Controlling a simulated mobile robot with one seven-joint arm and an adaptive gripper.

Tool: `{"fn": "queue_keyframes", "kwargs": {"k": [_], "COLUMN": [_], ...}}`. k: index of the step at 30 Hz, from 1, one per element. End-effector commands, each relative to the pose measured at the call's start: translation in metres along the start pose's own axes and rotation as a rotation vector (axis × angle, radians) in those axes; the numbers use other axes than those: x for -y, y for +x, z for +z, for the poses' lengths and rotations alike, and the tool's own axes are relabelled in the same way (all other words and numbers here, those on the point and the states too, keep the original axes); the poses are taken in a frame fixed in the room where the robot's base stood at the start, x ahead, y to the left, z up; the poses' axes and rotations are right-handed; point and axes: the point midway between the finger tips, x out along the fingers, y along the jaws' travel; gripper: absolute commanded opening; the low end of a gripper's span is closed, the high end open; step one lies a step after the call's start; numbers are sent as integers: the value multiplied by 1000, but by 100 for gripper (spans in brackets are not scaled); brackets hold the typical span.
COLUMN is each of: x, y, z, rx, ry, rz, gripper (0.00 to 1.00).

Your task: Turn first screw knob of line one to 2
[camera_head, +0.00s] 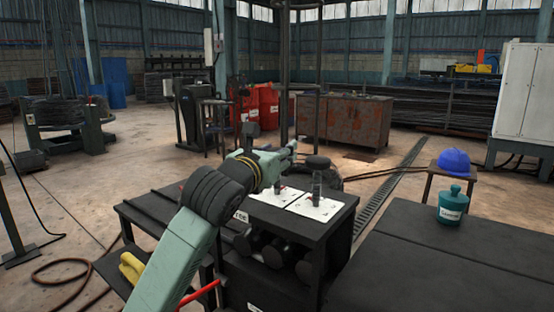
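A black bench (340,226) in the middle carries two white plates side by side, a left plate (264,196) and a right plate (325,212). A small dark knob-like part (278,187) stands on the left plate, and a taller dark upright part (317,187) on the right plate. Markings on the plates are too small to read. My green arm reaches in from below, and my gripper (288,152) is above and behind the left plate, apart from both parts. Its fingers are too small to tell open from shut. I cannot tell which part is the first screw knob.
A partly hidden label (240,216) on the bench reads "...REE". Dark rollers lie on its lower shelf. A black table (440,262) with a teal canister (453,204) is at right; a blue helmet (454,161) rests on a stool behind. Yellow gloves (131,267) lie at lower left.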

Motion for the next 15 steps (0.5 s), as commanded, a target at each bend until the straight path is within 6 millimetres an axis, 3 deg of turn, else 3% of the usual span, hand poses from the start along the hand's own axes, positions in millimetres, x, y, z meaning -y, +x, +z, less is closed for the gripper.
{"fn": "queue_keyframes", "kwargs": {"k": [15], "x": [0], "y": [0], "z": [0], "rx": [-1], "ry": [0], "rz": [34], "gripper": [14]}}
